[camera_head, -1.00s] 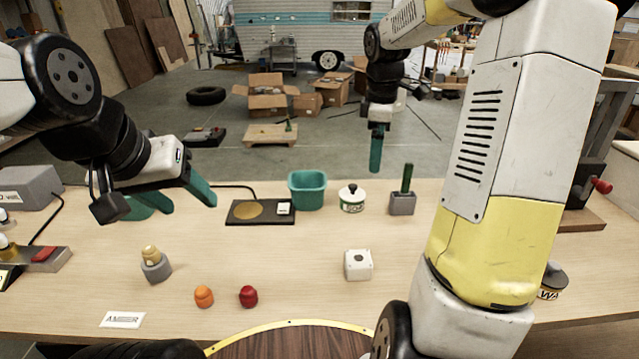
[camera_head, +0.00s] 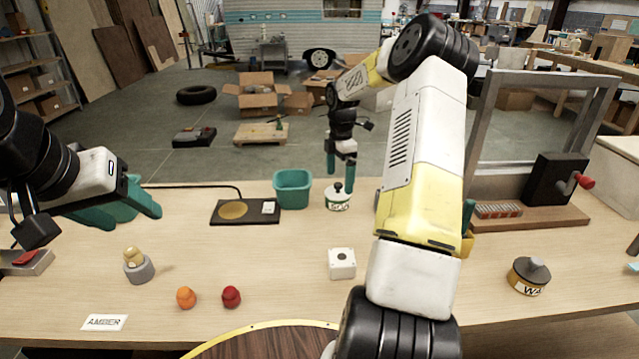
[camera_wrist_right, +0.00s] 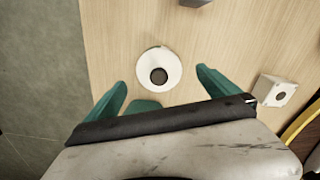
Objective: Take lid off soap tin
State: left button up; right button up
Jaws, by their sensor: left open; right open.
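The soap tin (camera_head: 338,203) is a small white tin with a green-edged label, standing at the back of the bench. Its lid (camera_head: 338,194) is on, with a black knob (camera_head: 338,186) on top. My right gripper (camera_head: 341,168) is open just above the tin, fingers pointing down. In the right wrist view, the round white lid (camera_wrist_right: 148,80) with its dark knob (camera_wrist_right: 159,76) lies ahead of the open right fingers (camera_wrist_right: 162,88), apparently untouched. My left gripper (camera_head: 122,209) is open and empty over the bench's left side.
A teal bin (camera_head: 292,189) stands close left of the tin, beside a dark plate device (camera_head: 245,211). A white button box (camera_head: 342,264) lies nearer me. A round WAX tin (camera_head: 528,276) and a crank device (camera_head: 553,185) are at right.

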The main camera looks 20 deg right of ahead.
aim_at(338, 184)
notch_tip(338, 184, down, 4)
jog(key=shift+w+a+r, duration=0.1)
jog(key=shift+r, duration=0.15)
jog(key=c, duration=1.4)
jog(key=shift+r, duration=0.15)
